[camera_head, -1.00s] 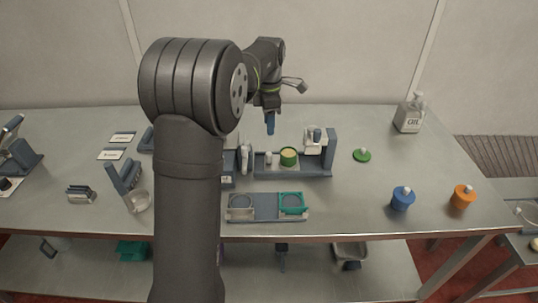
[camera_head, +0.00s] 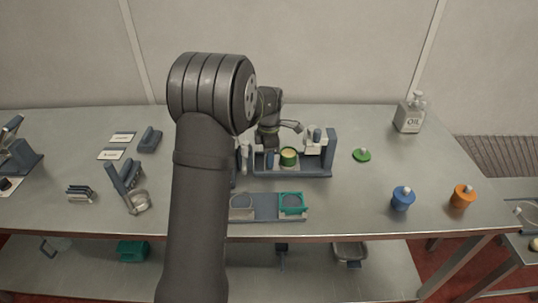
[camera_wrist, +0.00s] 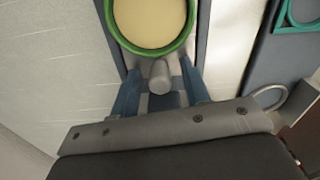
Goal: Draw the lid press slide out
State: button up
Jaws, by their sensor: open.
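The lid press slide shows in the wrist view as a dark blue bed with a light grey round knob (camera_wrist: 160,78) at its near end. A green-rimmed cup with pale yellow contents (camera_wrist: 150,22) sits on it just beyond the knob. The cup (camera_head: 288,156) also shows in the head view, on the blue press base (camera_head: 310,173). My gripper (camera_wrist: 160,95) is open, with its two blue fingers on either side of the knob. Whether the fingers touch the knob is not clear. In the head view the gripper is low at the press, partly hidden by my arm.
A green lid (camera_head: 362,155) lies right of the press. A two-place tray with a teal ring (camera_head: 292,203) lies in front. The table between press and blue container is mostly clear.

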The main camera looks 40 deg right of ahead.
jog(key=shift+c, duration=0.4)
grip_shut()
jog(key=shift+w+a, duration=1.2)
jog(key=shift+w, duration=0.05)
jog(key=shift+o, duration=0.4)
grip_release()
jog(key=shift+r, duration=0.1)
notch_tip(320, 180, up, 17)
jog(key=shift+r, duration=0.15)
